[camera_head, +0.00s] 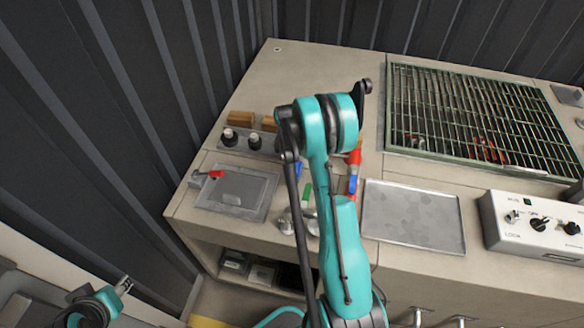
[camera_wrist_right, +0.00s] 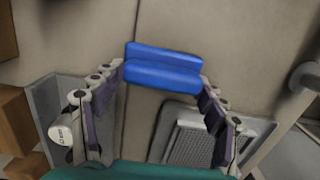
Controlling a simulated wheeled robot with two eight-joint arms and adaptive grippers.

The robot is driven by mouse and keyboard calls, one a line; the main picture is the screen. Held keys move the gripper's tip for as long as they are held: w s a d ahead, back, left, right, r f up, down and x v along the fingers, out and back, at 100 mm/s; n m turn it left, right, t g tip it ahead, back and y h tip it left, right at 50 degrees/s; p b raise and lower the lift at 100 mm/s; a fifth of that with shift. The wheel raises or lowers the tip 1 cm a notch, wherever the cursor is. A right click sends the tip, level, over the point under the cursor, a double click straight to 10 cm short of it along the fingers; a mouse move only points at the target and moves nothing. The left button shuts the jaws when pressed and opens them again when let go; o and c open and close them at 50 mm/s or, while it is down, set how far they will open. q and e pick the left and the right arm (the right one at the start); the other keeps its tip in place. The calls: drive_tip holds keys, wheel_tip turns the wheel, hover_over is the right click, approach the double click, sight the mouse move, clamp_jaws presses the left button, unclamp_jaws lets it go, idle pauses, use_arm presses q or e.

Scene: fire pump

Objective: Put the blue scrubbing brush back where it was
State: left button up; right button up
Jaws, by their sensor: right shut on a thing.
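The blue scrubbing brush (camera_wrist_right: 163,68) shows in the right wrist view as two long blue parts side by side, between the fingertips of my right gripper (camera_wrist_right: 163,82). The gripper is shut on it, above the beige counter. In the head view my right arm hides most of the gripper and I cannot make out the brush for certain. My left gripper (camera_head: 122,286) is at the lower left of the head view, away from the counter and apart from the task's objects; its jaws are too small to read.
The counter (camera_head: 310,80) carries a green-framed grate (camera_head: 470,110), a shallow metal tray (camera_head: 412,215), a control box (camera_head: 540,222) and a grey panel with a red handle (camera_head: 235,192). Wooden blocks (camera_head: 240,118) and black-topped knobs or bottles (camera_head: 230,137) stand near the dark wall.

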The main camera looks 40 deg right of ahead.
drive_tip(key=shift+f, duration=0.25)
drive_tip(key=o, duration=1.6)
drive_tip(key=shift+c, duration=0.2)
drive_tip(key=shift+r, duration=0.1)
